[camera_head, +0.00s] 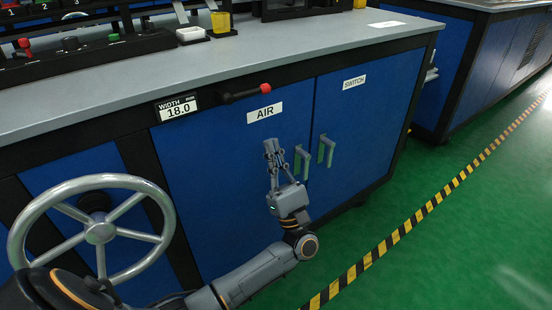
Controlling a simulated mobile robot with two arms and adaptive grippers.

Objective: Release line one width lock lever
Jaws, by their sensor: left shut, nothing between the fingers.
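The width lock lever (240,95) is a short black bar with a red tip at its right end. It lies almost level on the top front rail of the cabinet, just right of the "WIDTH 18.0" display (177,108). My left gripper (276,150) is shut and empty, pointing upward in front of the blue AIR door. In the picture it is below and a little right of the lever, apart from it. My right gripper is not in view.
A large grey handwheel (100,233) stands at the lower left. Two door handles (326,150) are just right of my gripper. The grey worktop (280,45) carries controls at its back left. Green floor (450,230) with a striped line is clear at right.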

